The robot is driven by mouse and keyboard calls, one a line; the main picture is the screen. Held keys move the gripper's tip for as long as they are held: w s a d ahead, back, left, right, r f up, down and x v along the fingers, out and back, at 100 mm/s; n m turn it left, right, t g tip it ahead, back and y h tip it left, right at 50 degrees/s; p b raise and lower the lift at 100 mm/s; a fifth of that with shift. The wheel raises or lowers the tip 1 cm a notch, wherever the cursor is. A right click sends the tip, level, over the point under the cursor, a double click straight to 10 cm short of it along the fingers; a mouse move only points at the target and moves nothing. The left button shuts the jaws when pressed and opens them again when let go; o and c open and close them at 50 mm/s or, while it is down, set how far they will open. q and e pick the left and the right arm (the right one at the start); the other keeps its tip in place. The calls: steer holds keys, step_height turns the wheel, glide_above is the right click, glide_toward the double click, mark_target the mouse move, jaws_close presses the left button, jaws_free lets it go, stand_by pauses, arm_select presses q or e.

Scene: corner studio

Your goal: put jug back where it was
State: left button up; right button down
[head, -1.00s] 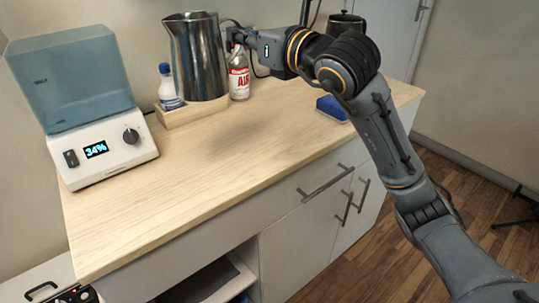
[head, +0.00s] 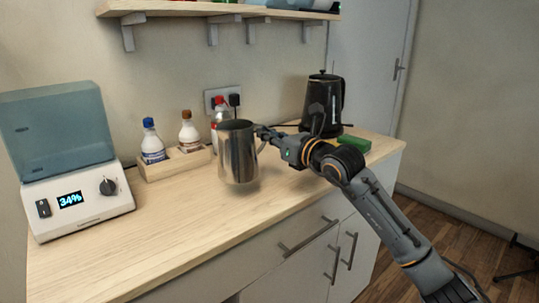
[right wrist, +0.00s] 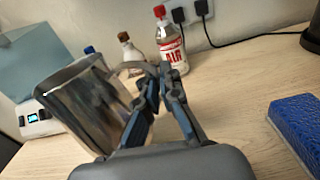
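A steel jug (head: 237,155) is upright at the middle of the counter, in front of the right end of a wooden tray (head: 178,166). Its base is at or just above the wood, over a soft shadow; I cannot tell if it touches. My right gripper (head: 264,135) comes from the right and its fingers are closed on the jug's handle. In the right wrist view the fingers (right wrist: 155,82) meet at the handle, and the jug (right wrist: 85,105) fills the left side. My left gripper is out of view.
Bottles with blue (head: 151,142), brown (head: 189,132) and red (head: 218,110) caps stand behind. A lidded machine (head: 75,165) is at left, a black kettle (head: 322,105) at back right near a green block (head: 355,143). A blue block (right wrist: 297,125) shows in the wrist view. The front counter is clear.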

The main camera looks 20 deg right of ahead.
steer(key=shift+w+d+f+b, duration=0.15)
steer(key=shift+w+d+f, duration=0.1)
steer(key=shift+f, duration=0.6)
steer(key=shift+w+d+f+b, duration=0.1)
steer(key=shift+w+d+f, duration=0.15)
steer(key=shift+f, duration=0.65)
steer(key=shift+w+d+f+b, duration=0.15)
steer(key=shift+w+f, duration=0.15)
steer(key=shift+f, duration=0.55)
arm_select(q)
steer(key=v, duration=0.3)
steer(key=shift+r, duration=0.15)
arm_select(e)
steer(key=shift+f, duration=0.15)
steer(key=c, duration=1.5)
jaws_free()
